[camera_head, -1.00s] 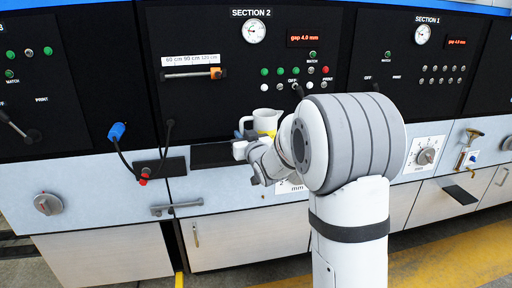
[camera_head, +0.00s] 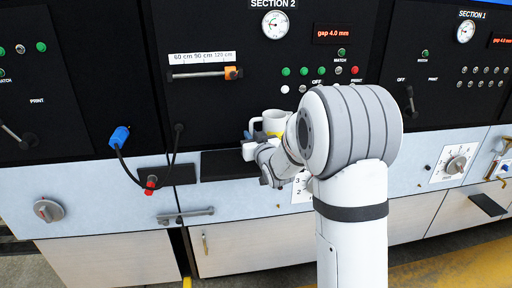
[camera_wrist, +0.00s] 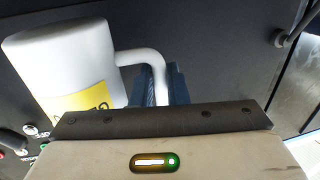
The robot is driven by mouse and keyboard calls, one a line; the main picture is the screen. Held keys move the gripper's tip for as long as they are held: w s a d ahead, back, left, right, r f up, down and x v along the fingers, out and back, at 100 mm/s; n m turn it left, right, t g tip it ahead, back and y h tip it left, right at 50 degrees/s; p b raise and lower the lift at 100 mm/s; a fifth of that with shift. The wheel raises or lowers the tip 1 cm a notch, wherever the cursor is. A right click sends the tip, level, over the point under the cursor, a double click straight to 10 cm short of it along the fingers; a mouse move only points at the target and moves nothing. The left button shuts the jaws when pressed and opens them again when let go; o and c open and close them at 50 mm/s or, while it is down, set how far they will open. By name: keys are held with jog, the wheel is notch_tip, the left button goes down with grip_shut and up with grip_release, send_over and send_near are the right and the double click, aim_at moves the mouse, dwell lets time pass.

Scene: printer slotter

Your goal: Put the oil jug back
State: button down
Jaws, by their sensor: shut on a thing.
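The oil jug (camera_head: 274,119) is white with a yellow label and stands out against the black Section 2 panel. In the wrist view the jug (camera_wrist: 62,58) fills the upper left, with its label and curved handle in sight. My gripper (camera_wrist: 165,84) is shut on the handle, its blue fingers either side of it. In the head view my gripper (camera_head: 252,142) is beside the jug and partly hidden by my arm. I cannot tell whether the jug's base touches anything.
The Section 2 panel (camera_head: 215,115) has a bar handle (camera_head: 200,74), buttons and levers.

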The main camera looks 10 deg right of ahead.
jog(key=shift+s+d+f, duration=0.1)
jog(key=shift+s+f, duration=0.05)
jog(key=shift+f, duration=1.75)
jog(key=shift+f, duration=0.1)
jog(key=c, duration=1.4)
grip_release()
jog(key=shift+p, duration=0.35)
jog(key=s+d+f+m+g+h+b, duration=0.1)
jog(key=s+g, duration=0.6)
jog(key=s, duration=1.3)
jog(key=s+d+f+m+g+h+b, duration=0.1)
jog(key=s+g, duration=0.6)
jog(key=s, duration=1.4)
jog(key=shift+d+f+g+h+b, duration=0.4)
jog(key=shift+d+f+h+b, duration=0.15)
jog(key=shift+f+h, duration=0.2)
